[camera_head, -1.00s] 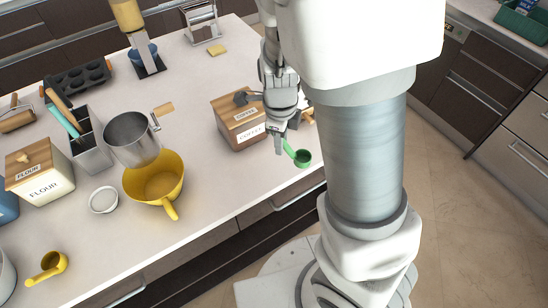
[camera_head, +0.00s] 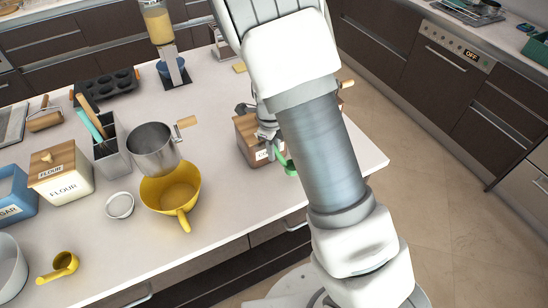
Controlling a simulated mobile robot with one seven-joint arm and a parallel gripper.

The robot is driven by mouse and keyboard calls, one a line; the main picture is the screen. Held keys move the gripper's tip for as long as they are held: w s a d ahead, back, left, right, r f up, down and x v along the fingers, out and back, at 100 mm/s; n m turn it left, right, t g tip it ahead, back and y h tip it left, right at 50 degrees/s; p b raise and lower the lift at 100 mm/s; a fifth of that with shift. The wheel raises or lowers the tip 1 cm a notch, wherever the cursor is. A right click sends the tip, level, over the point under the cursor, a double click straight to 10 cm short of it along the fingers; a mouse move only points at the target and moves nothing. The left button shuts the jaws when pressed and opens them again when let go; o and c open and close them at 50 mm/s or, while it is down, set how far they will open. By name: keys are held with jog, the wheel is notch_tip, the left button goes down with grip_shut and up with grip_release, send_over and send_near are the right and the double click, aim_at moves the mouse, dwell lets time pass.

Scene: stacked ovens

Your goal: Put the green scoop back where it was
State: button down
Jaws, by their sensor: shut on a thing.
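The green scoop (camera_head: 290,168) is at the front right of the counter, beside the coffee box (camera_head: 247,140). My gripper (camera_head: 275,149) is shut on its handle. My arm hides part of the gripper and the area right of the scoop. I cannot tell whether the scoop touches the counter.
A yellow pot (camera_head: 170,190), a metal pot (camera_head: 152,150), a small white bowl (camera_head: 120,206) and a yellow scoop (camera_head: 60,266) stand to the left. Flour (camera_head: 62,176) and sugar (camera_head: 14,196) boxes are at far left. The counter between the yellow pot and coffee box is clear.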

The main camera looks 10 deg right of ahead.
jog(key=shift+f, duration=1.95)
jog(key=shift+f, duration=0.2)
jog(key=c, duration=0.7)
grip_release()
jog(key=shift+r, duration=0.15)
jog(key=s+d+r+n+t+y, duration=0.1)
jog(key=s+r+n, duration=0.25)
jog(key=r, duration=0.55)
jog(key=s+r+n+y, duration=0.1)
jog(key=s+r+n, duration=0.25)
jog(key=r, duration=0.45)
jog(key=s+d+r+n+t, duration=0.1)
jog(key=s+r+n, duration=0.3)
jog(key=r, duration=0.5)
jog(key=s+d+r+n+t, duration=0.1)
jog(key=s+r+n, duration=0.2)
jog(key=s+n, duration=0.3)
jog(key=s+d+r+n+t+h, duration=0.1)
jog(key=s+r+n, duration=0.2)
jog(key=s+n, duration=0.3)
jog(key=shift+d+n+t, duration=0.3)
jog(key=shift+d+n, duration=0.1)
jog(key=shift+n, duration=0.8)
